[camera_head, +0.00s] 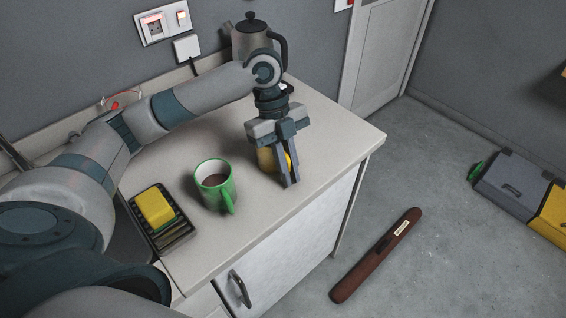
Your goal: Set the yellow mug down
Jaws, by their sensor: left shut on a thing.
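The yellow mug (265,159) is at the right part of the countertop, mostly hidden behind my left gripper. My left gripper (289,178) points down at it and is shut on it, with a bit of yellow showing between the fingers. The mug's base looks at or very near the counter surface; I cannot tell whether it touches. My right gripper is not in view.
A green mug (213,186) with dark contents stands left of the yellow mug on the counter (310,125). A black rack with a yellow sponge (154,206) is further left. A kettle (252,38) stands behind. Bare counter lies to the right.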

